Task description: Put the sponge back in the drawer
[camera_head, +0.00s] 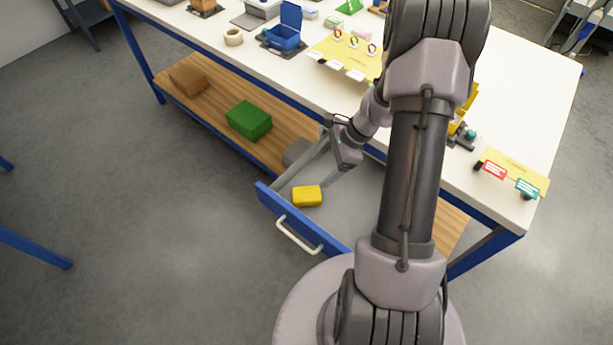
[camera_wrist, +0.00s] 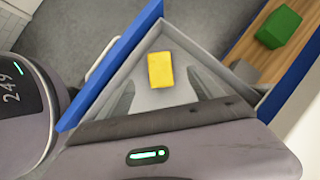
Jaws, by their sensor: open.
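The yellow sponge (camera_head: 307,196) lies on the floor of the open drawer (camera_head: 287,216), near its front left corner. The drawer has a blue front with a pale handle and grey inner walls. In the wrist view the sponge (camera_wrist: 161,70) lies flat inside the drawer, beyond the fingertips and clear of them. My gripper (camera_head: 343,142) is above the back part of the drawer, open and empty. In the wrist view its two dark fingers (camera_wrist: 160,88) are spread apart with a gap between them. My arm hides the right part of the drawer.
The white tabletop (camera_head: 545,110) is above the drawer and holds a blue box (camera_head: 284,34), a tape roll (camera_head: 233,38) and a yellow mat (camera_head: 333,56). A wooden lower shelf (camera_head: 215,108) carries a green box (camera_head: 249,120) and a brown box (camera_head: 188,79). The floor before the drawer is clear.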

